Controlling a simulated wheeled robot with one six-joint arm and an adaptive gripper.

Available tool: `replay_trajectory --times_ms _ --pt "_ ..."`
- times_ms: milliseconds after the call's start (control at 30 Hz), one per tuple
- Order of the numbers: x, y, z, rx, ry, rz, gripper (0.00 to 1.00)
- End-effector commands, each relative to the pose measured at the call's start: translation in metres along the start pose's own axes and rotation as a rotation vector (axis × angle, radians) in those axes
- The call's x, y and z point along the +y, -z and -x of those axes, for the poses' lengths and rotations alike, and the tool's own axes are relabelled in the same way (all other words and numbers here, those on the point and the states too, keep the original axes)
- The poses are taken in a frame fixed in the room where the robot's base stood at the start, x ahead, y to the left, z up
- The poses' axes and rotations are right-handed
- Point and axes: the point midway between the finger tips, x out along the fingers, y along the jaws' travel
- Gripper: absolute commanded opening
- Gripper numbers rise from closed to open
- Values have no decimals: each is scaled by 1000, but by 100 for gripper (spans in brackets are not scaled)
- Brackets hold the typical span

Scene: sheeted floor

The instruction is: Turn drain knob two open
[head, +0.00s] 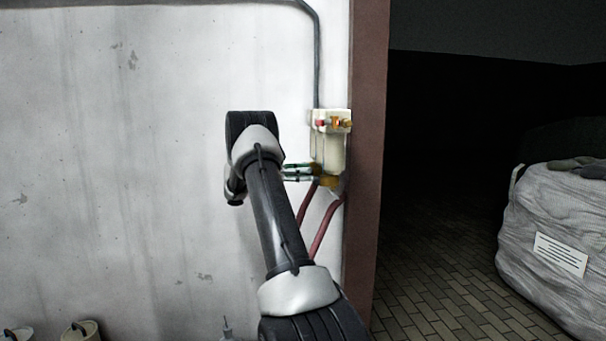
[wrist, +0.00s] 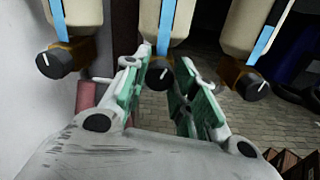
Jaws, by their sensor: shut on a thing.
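Three dark drain knobs with white pointer marks hang under cream filter bowls in the wrist view. The middle knob (wrist: 160,77), second from either side, sits between the green-padded fingers of my gripper (wrist: 167,72), which is shut on it. Its white mark looks slightly tilted from upright. The left knob (wrist: 54,63) and right knob (wrist: 252,86) are outside the fingers. In the head view my gripper (head: 300,172) reaches in from the left at the bottom of the cream filter unit (head: 331,150). The knobs are too small to tell apart there.
The unit hangs on a stained white wall (head: 150,150) beside a brown post (head: 367,160). Dark red hoses (head: 322,229) run down below it, and a grey pipe (head: 317,60) comes from above. A large wrapped bale (head: 560,240) stands on the paved floor at right.

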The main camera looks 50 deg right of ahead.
Motion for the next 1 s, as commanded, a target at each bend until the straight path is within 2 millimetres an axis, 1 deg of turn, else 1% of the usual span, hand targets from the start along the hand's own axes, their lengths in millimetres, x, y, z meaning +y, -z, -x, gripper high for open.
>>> replay_trajectory --times_ms 700,1000 --pt "-2 1 1 1 -1 -679 4" --pt "-2 2 1 1 -1 -944 4"
